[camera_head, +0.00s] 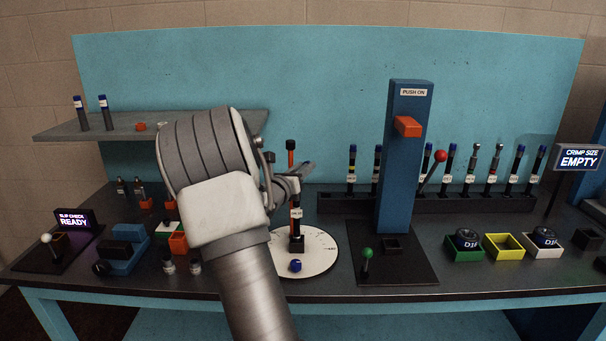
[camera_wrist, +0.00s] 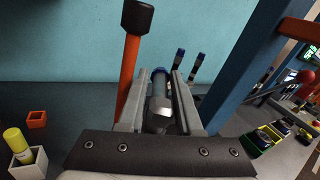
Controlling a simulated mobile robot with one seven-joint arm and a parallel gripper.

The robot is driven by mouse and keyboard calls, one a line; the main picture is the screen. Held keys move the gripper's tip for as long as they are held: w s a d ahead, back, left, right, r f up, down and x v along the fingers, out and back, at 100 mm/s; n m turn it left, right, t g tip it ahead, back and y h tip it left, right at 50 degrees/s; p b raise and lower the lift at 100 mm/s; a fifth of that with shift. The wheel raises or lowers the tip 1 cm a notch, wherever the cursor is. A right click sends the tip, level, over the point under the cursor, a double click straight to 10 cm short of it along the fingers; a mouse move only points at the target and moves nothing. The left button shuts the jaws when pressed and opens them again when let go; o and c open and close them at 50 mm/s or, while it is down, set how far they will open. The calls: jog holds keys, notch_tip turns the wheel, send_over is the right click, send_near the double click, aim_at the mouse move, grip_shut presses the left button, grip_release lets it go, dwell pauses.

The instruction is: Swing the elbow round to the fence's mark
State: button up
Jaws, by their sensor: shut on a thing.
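My gripper (camera_wrist: 158,100) is shut on a grey metal fitting (camera_wrist: 157,113), apparently the elbow, seen between the fingers in the wrist view. In the head view my gripper (camera_head: 302,180) is above a labelled dark hose (camera_head: 296,222) standing upright in a black block on a round white plate (camera_head: 320,258). The plate has small dark marks near its right rim. An orange post with a black cap (camera_head: 291,156) rises behind; in the wrist view it (camera_wrist: 131,65) is just left of the fingers. I cannot tell which part is the fence, nor the elbow's angle.
A blue press column (camera_head: 400,180) with an orange arm stands right of the plate. A rack (camera_head: 440,203) of several hoses is behind it. A blue knob (camera_head: 296,265) sits at the plate's front. A blue clamp (camera_head: 124,245) and small bins are at left.

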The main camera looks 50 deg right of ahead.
jog(key=shift+w+n+t+b, duration=0.1)
jog(key=shift+n+t+b, duration=0.2)
jog(key=shift+t+b, duration=0.15)
dwell(0.5)
jog(key=o, duration=0.7)
jog(key=shift+a+r+p, duration=0.1)
jog(key=shift+p, duration=0.3)
